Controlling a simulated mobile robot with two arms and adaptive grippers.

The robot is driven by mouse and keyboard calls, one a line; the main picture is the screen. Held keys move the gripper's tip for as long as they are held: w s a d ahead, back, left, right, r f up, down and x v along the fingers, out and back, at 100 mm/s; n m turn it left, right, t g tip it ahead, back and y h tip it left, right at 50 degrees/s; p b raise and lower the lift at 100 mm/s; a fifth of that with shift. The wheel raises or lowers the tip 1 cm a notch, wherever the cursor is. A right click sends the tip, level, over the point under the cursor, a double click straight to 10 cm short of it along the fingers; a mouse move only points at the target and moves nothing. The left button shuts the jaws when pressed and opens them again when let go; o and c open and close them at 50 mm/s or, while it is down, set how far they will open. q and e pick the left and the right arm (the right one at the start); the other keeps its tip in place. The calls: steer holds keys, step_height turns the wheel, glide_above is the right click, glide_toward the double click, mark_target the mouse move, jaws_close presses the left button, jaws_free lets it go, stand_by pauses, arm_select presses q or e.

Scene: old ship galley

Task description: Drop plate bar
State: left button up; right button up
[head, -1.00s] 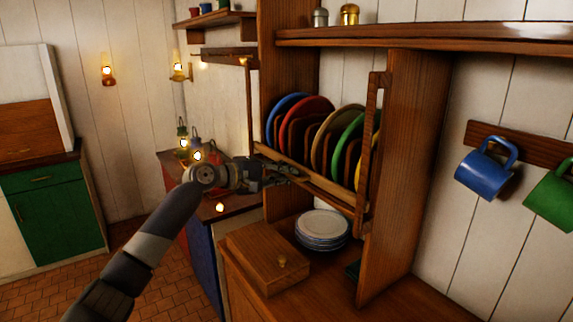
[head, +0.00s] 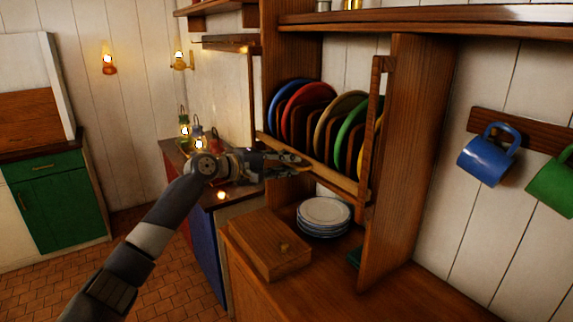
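The plate bar (head: 340,182) is a light wooden rail running across the front of the plate rack, low before the plates. Coloured plates stand on edge behind it: blue (head: 276,103), red (head: 296,104), a tan one (head: 329,117), green (head: 350,122) and yellow. My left gripper (head: 304,161) reaches in from the left and overlaps the bar's left part in the head view. Its fingers are dark and small against the wood, so I cannot tell whether they are closed around the bar or just beside it. My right gripper is out of view.
Below the rack, a stack of white plates (head: 324,213) and a wooden box (head: 268,246) stand on the counter. Small lanterns (head: 198,134) glow on the counter at the left. Blue (head: 487,160) and green mugs hang at right. Counter room at the front right is clear.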

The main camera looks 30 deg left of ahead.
arm_select(q)
steer(key=v, duration=1.2)
stand_by(0.7)
